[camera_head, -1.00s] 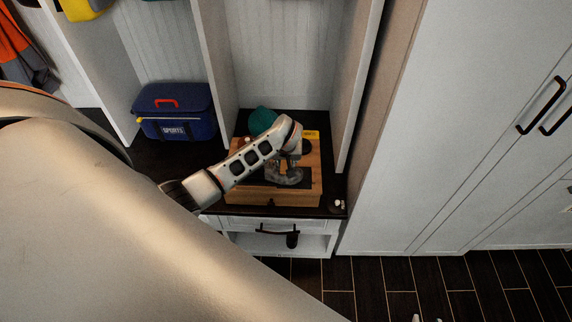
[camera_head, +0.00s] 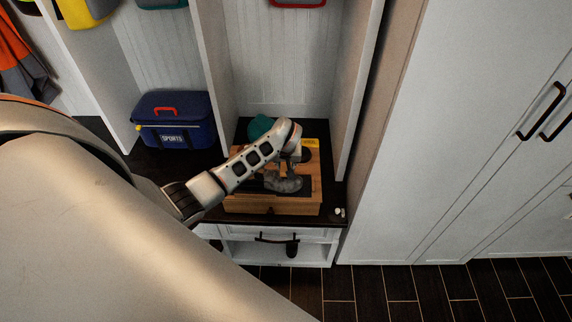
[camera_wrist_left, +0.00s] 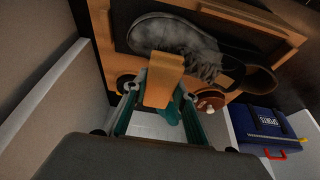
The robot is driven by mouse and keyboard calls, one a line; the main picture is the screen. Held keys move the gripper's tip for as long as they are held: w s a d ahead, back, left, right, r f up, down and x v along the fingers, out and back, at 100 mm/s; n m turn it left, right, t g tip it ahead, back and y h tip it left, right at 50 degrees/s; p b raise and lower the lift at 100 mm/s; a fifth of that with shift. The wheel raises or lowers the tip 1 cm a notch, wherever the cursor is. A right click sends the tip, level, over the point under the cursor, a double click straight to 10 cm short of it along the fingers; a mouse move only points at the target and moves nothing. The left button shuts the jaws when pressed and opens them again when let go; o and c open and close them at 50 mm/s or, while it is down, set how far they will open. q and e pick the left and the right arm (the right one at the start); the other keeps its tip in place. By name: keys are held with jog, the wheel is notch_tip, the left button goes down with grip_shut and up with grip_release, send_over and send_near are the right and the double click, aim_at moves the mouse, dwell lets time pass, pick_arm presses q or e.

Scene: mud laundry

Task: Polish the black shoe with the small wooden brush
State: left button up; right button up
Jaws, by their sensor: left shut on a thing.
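The black shoe (camera_head: 284,183) lies on a dark pad on top of a wooden box (camera_head: 300,206). It shows larger in the left wrist view (camera_wrist_left: 180,38), with grey, dusty-looking patches over its toe and laces. My left gripper (camera_head: 295,157) is over the box, just above the shoe. In the left wrist view my left gripper (camera_wrist_left: 163,88) is shut on the small wooden brush (camera_wrist_left: 163,78), whose light wooden body covers part of the shoe's near side. The bristles are hidden, and I cannot tell whether they touch the shoe. My right gripper is not in view.
A teal item (camera_head: 261,127) and a yellow label (camera_head: 310,143) are at the box's back. A blue sports bag (camera_head: 173,122) stands left, beyond a cubby divider. Cubby walls rise on both sides. Small white items (camera_head: 340,212) lie right of the box.

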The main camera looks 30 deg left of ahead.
pick_arm(q)
jog(key=shift+s+d+r+p, duration=0.1)
jog(key=shift+s+d+p, duration=0.45)
jog(key=shift+s+p, duration=0.4)
jog(key=shift+s+d, duration=0.4)
jog(key=shift+s, duration=0.2)
jog(key=shift+w, duration=0.1)
jog(key=shift+w+a+b, duration=0.45)
jog(key=shift+w+a, duration=0.05)
jog(key=shift+w, duration=0.25)
jog(key=shift+w+a+b, duration=0.45)
jog(key=shift+w, duration=0.25)
jog(key=shift+s, duration=0.1)
